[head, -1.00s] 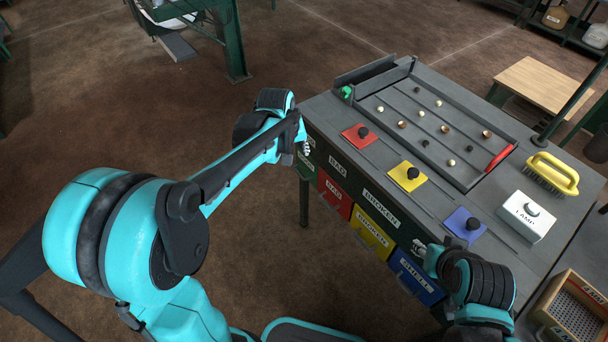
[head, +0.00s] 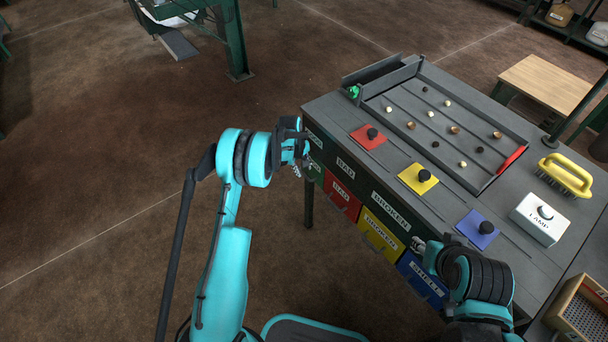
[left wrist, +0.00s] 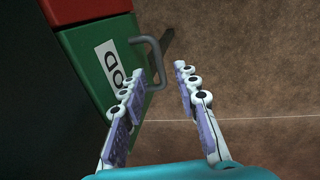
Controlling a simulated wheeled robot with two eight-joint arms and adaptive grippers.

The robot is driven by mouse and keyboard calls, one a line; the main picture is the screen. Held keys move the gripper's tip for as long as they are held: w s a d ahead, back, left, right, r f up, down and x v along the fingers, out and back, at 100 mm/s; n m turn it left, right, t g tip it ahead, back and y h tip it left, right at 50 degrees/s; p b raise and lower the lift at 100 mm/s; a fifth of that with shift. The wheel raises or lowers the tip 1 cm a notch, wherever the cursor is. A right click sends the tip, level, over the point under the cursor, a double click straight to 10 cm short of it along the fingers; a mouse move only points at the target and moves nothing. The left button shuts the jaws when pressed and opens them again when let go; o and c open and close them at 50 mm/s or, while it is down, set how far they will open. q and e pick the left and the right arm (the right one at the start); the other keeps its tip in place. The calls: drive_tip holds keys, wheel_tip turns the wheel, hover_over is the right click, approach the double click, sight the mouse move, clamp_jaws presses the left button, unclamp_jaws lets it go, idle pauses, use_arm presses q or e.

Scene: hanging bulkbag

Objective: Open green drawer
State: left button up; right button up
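The green drawer (left wrist: 105,65) shows in the left wrist view at the upper left, with a white label and a grey bar handle (left wrist: 156,62). In the head view the green drawer (head: 314,170) is at the left end of the drawer row, partly hidden by my left gripper (head: 302,163). In the left wrist view my left gripper (left wrist: 160,85) is open, its two fingers apart and empty, with the handle just beyond the fingertips. Contact with the handle cannot be told. My right gripper (head: 420,246) is beside the blue drawer (head: 422,278); its fingers are too small to read.
Red (head: 341,197) and yellow (head: 380,235) drawers sit between the green and blue ones. The table top (head: 330,107) above holds a sorting tray (head: 487,180), coloured button plates and a brush (head: 565,175). Open floor lies left of the table.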

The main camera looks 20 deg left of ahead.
sight(305, 175)
use_arm(q)
drive_tip(key=shift+w+d+f+b, duration=0.15)
drive_tip(key=shift+f+b, duration=0.1)
drive_tip(key=shift+f, duration=0.65)
drive_tip(key=shift+w+d+f+b, duration=0.15)
drive_tip(key=shift+f+b, duration=0.1)
drive_tip(key=shift+f, duration=0.65)
drive_tip(key=shift+c, duration=0.4)
clamp_jaws()
drive_tip(key=shift+a, duration=0.1)
